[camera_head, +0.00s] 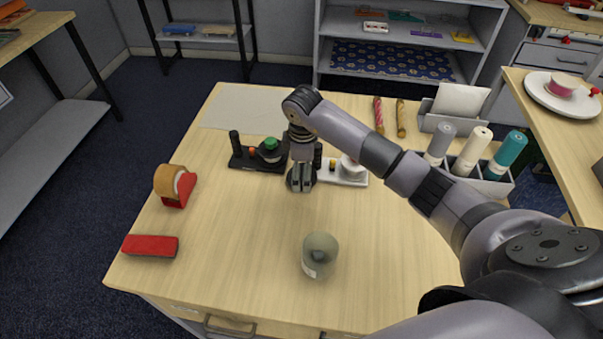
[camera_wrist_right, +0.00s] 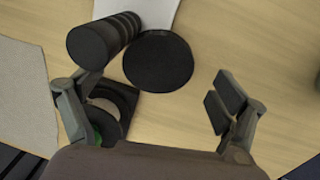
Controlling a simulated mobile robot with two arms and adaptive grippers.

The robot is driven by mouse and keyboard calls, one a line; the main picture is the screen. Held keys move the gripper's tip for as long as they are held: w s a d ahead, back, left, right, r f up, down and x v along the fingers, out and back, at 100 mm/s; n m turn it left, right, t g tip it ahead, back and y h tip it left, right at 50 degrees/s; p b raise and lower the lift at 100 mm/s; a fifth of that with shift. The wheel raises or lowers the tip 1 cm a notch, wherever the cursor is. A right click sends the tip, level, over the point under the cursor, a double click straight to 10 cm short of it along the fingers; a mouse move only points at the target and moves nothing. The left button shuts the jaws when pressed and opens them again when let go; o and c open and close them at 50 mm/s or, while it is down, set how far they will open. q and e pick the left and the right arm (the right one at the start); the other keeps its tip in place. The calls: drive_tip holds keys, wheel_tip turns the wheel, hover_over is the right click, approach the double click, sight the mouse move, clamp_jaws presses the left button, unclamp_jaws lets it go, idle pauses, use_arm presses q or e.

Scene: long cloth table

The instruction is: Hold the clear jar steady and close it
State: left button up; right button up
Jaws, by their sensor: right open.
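The clear jar (camera_head: 320,258) stands upright near the front middle of the table, greyish and see-through, with no gripper on it. A flat black disc, which looks like a lid (camera_wrist_right: 158,61), lies on the table in the right wrist view. In the head view my right gripper (camera_head: 301,182) points down behind the jar and partly hides this disc. In the right wrist view my right gripper (camera_wrist_right: 153,105) has its fingers spread, with nothing between the tips; the disc lies just beyond them. My left gripper is not in view.
A black stand with a green knob (camera_head: 270,145) and a white stand (camera_head: 345,172) are close beside my right gripper. A tape dispenser (camera_head: 175,185) and red box (camera_head: 150,246) are at left. A bottle rack (camera_head: 490,187) is at right. The table around the jar is clear.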

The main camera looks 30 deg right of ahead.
sight(302, 177)
drive_tip(key=shift+w+d+f, duration=0.1)
drive_tip(key=shift+f, duration=0.65)
drive_tip(key=shift+w+d+f, duration=0.1)
drive_tip(key=shift+f, duration=0.65)
drive_tip(key=shift+c, duration=0.6)
drive_tip(key=c, duration=0.7)
